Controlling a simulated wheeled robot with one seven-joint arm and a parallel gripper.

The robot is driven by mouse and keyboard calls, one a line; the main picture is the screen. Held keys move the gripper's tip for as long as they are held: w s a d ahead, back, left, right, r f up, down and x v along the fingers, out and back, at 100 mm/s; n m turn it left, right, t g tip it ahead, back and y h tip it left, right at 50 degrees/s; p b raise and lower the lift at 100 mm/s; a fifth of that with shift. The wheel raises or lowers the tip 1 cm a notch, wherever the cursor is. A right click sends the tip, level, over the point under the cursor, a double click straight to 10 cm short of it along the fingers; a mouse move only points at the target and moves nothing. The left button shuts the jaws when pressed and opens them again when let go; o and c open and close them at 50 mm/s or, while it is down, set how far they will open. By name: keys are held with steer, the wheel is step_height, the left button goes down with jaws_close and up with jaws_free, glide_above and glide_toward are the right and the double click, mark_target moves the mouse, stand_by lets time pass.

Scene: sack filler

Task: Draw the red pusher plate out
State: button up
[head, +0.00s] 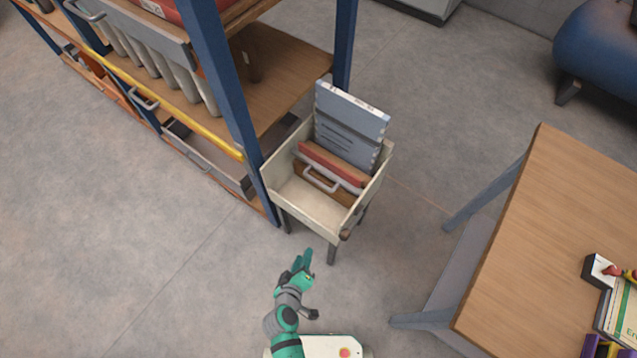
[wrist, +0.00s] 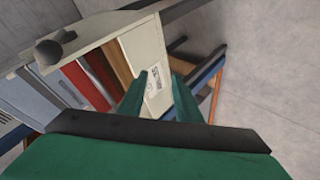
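The red pusher plate (head: 330,163) stands inside a cream bin (head: 303,203) on legs. A grey bar handle (head: 320,185) is on its near side, beside a brown wooden piece (head: 343,194). Behind the plate, a grey-blue slab (head: 347,125) stands up above the bin's rim. My gripper (head: 302,256) is in front of the bin, apart from the plate and handle. In the wrist view, the red plate (wrist: 83,86) shows to the left, beyond the bin's wall (wrist: 150,62).
A blue-framed shelf (head: 222,85) with drawers stands close to the bin's left. A wooden table (head: 550,230) is at the right, with small items on it. A dark knob (head: 346,235) sits at the bin's near corner. Open floor lies at the left.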

steer(key=w+n+h, duration=0.2)
steer(key=w+h, duration=0.1)
steer(key=w, duration=0.7)
steer(key=t+h, duration=0.2)
steer(key=h, duration=0.2)
glide_toward(318, 183)
steer(key=x, duration=1)
steer(key=shift+w+d+f, duration=0.1)
steer(key=shift+f, duration=0.25)
steer(key=shift+c, duration=0.3)
jaws_close()
